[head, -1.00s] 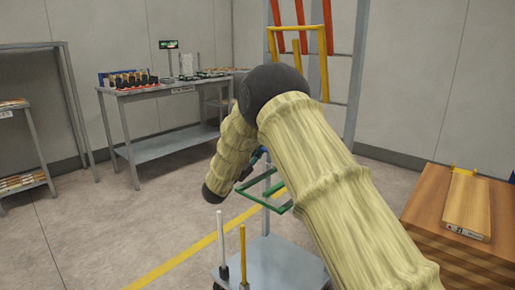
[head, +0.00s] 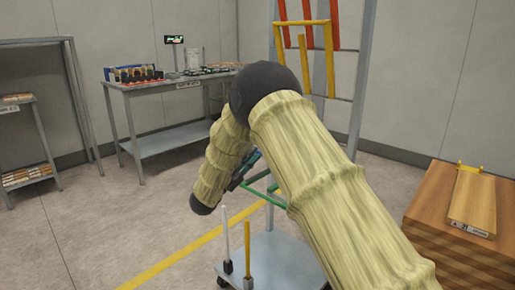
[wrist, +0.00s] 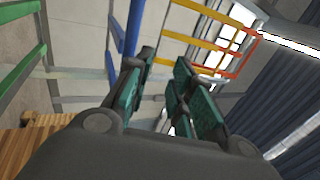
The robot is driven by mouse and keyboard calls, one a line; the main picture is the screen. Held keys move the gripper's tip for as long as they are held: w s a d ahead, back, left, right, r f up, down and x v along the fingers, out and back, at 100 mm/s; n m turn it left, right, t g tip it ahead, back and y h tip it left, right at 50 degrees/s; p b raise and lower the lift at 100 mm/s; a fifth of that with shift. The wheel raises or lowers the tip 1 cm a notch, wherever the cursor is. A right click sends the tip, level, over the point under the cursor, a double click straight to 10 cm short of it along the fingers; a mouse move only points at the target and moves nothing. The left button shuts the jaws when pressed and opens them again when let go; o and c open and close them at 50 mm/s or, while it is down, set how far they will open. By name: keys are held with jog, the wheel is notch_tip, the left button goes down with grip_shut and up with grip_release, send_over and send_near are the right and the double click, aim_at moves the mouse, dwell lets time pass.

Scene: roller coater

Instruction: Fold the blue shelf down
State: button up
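The blue shelf (wrist: 132,28) shows in the wrist view as blue bars at the upper left, just beyond and left of my gripper's left finger. Whether a finger touches the blue bar I cannot tell. In the head view the gripper is mostly hidden behind my arm.
A green shelf frame (wrist: 20,65) sticks out at the wrist view's left. A yellow frame (wrist: 190,42) and red bars (wrist: 241,55) lie beyond my fingers. The rack's base (head: 285,262) carries upright posts. A wooden stack (head: 425,215) stands right; a workbench (head: 160,147) stands back left.

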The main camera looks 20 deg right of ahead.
jog(key=shift+v, duration=2.3)
jog(key=shift+d, duration=0.1)
